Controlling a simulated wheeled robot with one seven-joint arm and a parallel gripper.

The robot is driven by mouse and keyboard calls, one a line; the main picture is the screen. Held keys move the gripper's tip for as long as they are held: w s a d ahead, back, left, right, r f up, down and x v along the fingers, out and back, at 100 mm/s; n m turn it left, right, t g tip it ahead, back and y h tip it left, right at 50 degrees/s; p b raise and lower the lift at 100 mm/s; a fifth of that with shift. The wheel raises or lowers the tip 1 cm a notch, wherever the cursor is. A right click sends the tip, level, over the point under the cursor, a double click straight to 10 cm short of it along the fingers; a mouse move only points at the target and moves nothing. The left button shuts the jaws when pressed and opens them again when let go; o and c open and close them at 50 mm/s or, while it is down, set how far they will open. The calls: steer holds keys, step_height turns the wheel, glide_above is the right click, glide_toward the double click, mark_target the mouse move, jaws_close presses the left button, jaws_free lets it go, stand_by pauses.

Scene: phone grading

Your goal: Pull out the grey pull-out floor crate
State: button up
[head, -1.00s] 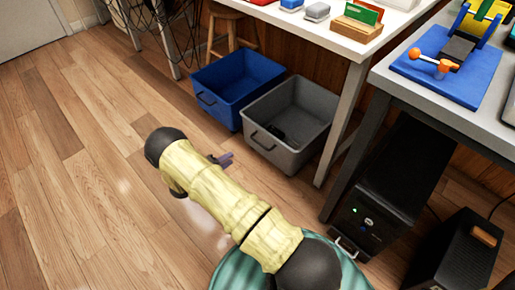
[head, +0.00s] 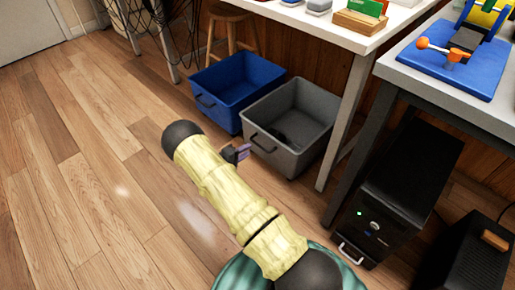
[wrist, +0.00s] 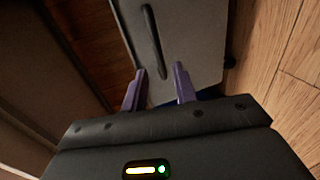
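My gripper (head: 243,152) is close in front of the crate's handle side. In the wrist view my gripper (wrist: 160,76) has its two purple fingers apart with nothing between them. The handle's lower end is near the left fingertip; I cannot tell whether they touch.
A blue crate (head: 240,82) stands directly left of the grey one. The white table's leg (head: 344,120) is close on its right. A black computer tower (head: 395,195) stands further right. The wooden floor (head: 100,150) in front and left is clear.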

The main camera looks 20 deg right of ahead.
mark_target(258, 144)
steer(key=b+x, duration=0.3)
steer(key=x, duration=0.4)
steer(key=shift+w+d, duration=0.1)
steer(key=shift+d, duration=0.15)
jaws_close()
